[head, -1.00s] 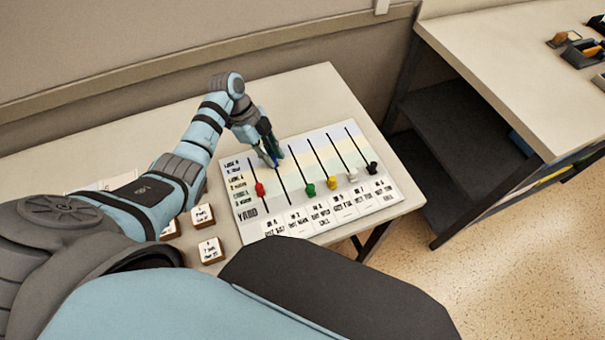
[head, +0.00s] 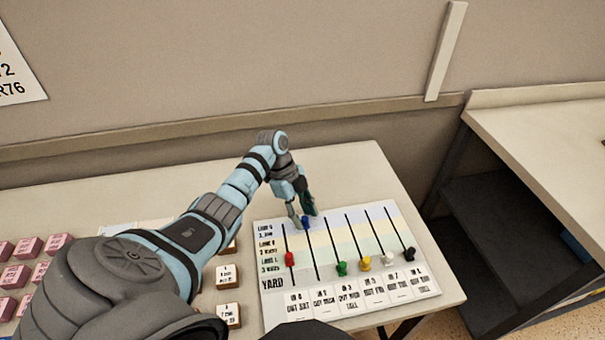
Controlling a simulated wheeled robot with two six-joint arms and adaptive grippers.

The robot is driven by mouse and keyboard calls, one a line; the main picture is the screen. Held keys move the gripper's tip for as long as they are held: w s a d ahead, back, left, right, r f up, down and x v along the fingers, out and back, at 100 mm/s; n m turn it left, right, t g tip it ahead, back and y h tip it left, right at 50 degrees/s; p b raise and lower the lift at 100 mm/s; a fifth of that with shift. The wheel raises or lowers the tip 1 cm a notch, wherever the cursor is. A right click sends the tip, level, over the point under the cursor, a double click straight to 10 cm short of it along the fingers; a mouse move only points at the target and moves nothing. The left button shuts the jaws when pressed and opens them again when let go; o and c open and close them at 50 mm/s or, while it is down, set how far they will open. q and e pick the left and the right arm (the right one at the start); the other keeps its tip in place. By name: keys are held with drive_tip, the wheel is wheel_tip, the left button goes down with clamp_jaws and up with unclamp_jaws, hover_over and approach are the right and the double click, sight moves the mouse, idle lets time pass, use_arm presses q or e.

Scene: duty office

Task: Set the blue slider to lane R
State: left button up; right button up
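The blue slider (head: 306,222) is near the upper end of the second track from the left on a white board with coloured bands (head: 350,215). It stands in the top, bluish band; the lane labels at the left are too small to read surely. My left gripper (head: 303,213) points down at the blue slider, its two fingers apart with the slider between or just in front of the tips; contact cannot be told. My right gripper is not in view.
A red slider (head: 290,259) is on the track to the left. Green (head: 342,268), yellow (head: 364,263), white (head: 388,259) and black (head: 409,254) sliders are to the right. Labelled blocks (head: 228,277) lie left of the board. A second desk (head: 540,130) stands right.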

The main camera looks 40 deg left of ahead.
use_arm(q)
drive_tip(key=shift+r, duration=0.1)
drive_tip(key=v, duration=1.2)
